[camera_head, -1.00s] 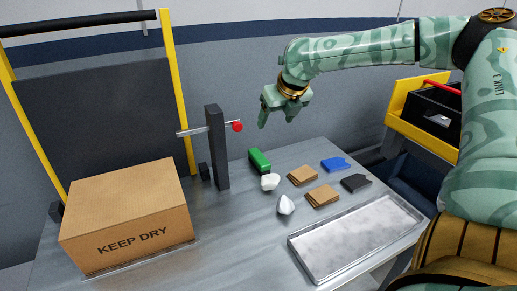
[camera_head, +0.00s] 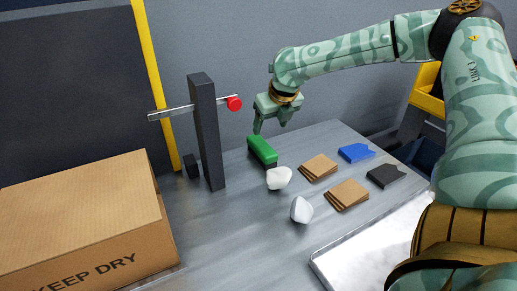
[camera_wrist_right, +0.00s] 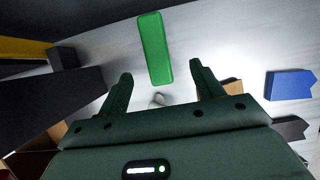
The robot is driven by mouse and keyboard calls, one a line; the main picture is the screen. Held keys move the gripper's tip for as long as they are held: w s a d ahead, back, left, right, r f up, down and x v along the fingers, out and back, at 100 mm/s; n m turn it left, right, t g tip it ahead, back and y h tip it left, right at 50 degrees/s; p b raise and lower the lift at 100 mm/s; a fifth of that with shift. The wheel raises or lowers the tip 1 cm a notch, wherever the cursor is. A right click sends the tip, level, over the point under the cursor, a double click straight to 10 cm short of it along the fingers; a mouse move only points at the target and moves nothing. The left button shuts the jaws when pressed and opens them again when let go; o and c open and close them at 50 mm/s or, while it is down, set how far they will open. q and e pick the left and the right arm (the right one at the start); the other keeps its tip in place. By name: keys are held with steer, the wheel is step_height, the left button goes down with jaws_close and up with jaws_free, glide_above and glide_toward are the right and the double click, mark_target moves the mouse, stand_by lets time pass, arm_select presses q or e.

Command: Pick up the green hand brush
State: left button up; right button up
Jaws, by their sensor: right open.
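The green hand brush (camera_head: 262,151) lies on the grey metal table, behind a white crumpled lump. In the right wrist view the brush (camera_wrist_right: 155,48) shows as a long green block beyond the fingertips. My right gripper (camera_head: 270,124) hangs above the brush, fingers pointing down, apart from it. In the right wrist view its two fingers (camera_wrist_right: 160,78) are spread with nothing between them that they touch. My left gripper is not in view.
A dark post (camera_head: 207,135) with a metal bar and red knob (camera_head: 234,104) stands left of the brush. White lumps (camera_head: 279,178), cardboard stacks (camera_head: 319,167), blue (camera_head: 356,153) and black pieces (camera_head: 386,176) lie to the right. A tray (camera_head: 370,245) and large carton (camera_head: 85,215) flank the front.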

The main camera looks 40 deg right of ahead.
mark_target(262, 145)
steer(key=b+x, duration=0.2)
steer(key=x, duration=0.4)
steer(key=shift+f, duration=0.1)
steer(key=shift+w+f, duration=0.15)
steer(key=shift+f, duration=0.25)
steer(key=b+x, duration=0.1)
steer(key=x, duration=0.1)
steer(key=a+b+x, duration=0.1)
steer(key=x, duration=0.1)
steer(key=shift+f+b, duration=0.2)
steer(key=shift+b, duration=0.2)
steer(key=shift+w+d+f, duration=0.1)
steer(key=shift+f, duration=0.15)
steer(key=shift+r, duration=0.15)
steer(key=shift+c, duration=0.6)
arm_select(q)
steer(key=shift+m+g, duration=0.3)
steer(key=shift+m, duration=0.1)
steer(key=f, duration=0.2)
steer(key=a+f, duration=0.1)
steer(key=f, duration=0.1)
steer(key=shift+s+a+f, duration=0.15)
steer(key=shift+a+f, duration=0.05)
arm_select(e)
steer(key=c, duration=1.1)
steer(key=shift+r, duration=0.15)
